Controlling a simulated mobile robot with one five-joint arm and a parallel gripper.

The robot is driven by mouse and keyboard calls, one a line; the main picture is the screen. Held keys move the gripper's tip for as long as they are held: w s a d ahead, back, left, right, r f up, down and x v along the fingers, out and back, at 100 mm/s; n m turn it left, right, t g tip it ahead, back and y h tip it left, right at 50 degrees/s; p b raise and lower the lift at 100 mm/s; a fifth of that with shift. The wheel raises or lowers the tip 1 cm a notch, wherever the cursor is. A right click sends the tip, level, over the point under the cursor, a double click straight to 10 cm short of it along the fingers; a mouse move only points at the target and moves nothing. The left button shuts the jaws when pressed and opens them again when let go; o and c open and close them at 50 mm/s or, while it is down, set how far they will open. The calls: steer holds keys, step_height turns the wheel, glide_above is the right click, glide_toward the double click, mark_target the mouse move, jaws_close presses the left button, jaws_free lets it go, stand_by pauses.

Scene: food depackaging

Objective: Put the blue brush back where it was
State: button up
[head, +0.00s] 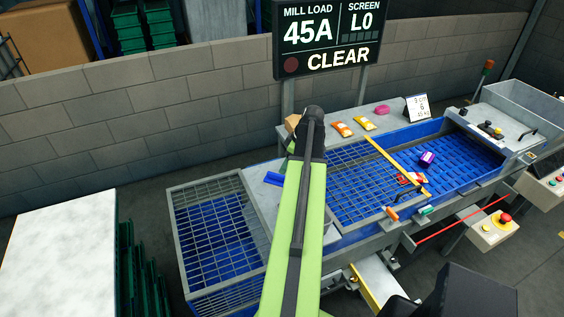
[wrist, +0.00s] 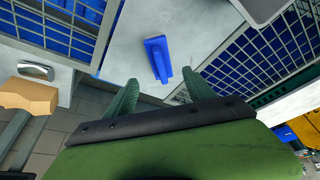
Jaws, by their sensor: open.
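The blue brush (wrist: 156,54) lies on a bare grey metal plate (wrist: 125,52) between two blue grids in the wrist view. In the head view the brush (head: 273,179) shows just left of my arm, on the same plate (head: 257,197). My gripper (wrist: 161,78) is open in the wrist view. Its two green fingers are spread, one toward each side of the brush's near end. Nothing is between them in a grip, and I cannot tell the height of the fingertips above the plate. In the head view my arm hides the gripper.
A wire-mesh basket (head: 212,198) stands left of the plate. A blue grid (head: 350,199) lies right, with a yellow bar (head: 388,154) across. Coloured packets (head: 364,123) lie on the back ledge, and a purple item (head: 426,159) on the belt. A tan block (wrist: 30,94) sits at left.

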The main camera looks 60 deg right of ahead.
steer(key=shift+s+r, duration=0.1)
steer(key=shift+r, duration=0.1)
steer(key=w+a+g, duration=0.1)
steer(key=w+a, duration=0.6)
steer(key=a, duration=0.3)
steer(key=w+a+f+g, duration=0.1)
steer(key=w+a, duration=0.5)
steer(key=a, duration=0.4)
steer(key=w+a+g, duration=0.1)
steer(key=w+a, duration=0.6)
steer(key=a, duration=0.4)
steer(key=a+m+g, duration=0.1)
steer(key=a, duration=2.8)
steer(key=shift+f+m+h, duration=0.25)
steer(key=shift+m+h, duration=0.05)
steer(key=shift+m, duration=0.1)
